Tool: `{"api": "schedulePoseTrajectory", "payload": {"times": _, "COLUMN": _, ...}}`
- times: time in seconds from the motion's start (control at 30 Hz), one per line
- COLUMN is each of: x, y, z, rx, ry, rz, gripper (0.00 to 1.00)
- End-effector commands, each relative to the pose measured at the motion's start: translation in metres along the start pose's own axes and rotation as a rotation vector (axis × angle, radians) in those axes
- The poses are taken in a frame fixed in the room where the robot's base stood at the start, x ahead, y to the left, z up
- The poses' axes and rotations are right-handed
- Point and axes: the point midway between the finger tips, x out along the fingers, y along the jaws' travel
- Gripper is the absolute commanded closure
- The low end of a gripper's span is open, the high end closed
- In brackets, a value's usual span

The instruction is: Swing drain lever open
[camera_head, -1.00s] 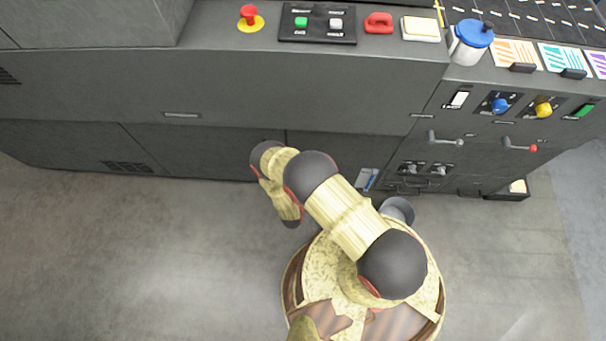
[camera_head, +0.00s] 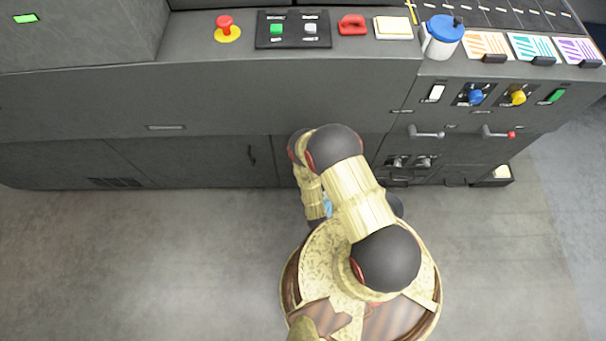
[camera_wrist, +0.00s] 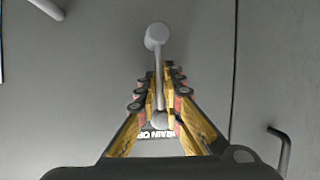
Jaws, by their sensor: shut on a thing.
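The drain lever (camera_wrist: 157,38) is a light grey rod with a round pivot end at the top and a ball knob at the near end, in the wrist view. It runs straight up and down in that picture. My gripper (camera_wrist: 160,85) has its yellow-and-red fingers on both sides of the rod and is shut on it. A dark label (camera_wrist: 157,134) with upside-down white text, partly hidden by the fingers and reading something like "DRAIN OP", lies beneath the knob. In the head view my arm hides the gripper and the drain lever.
The grey machine front (camera_head: 230,105) stands close before me. Two other small levers, one grey (camera_head: 426,133) and one red-tipped (camera_head: 497,133), are on the panel at right. A dark hooked handle (camera_wrist: 283,147) is right of my gripper. The floor at left is clear.

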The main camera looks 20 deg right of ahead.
Motion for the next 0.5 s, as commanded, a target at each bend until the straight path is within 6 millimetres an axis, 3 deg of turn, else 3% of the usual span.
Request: {"api": "schedulePoseTrajectory", "payload": {"times": 0.5, "x": 0.0001, "y": 0.0032, "z": 0.0009, "rx": 0.071, "ry": 0.014, "rz": -0.027, "gripper": 1.0}}
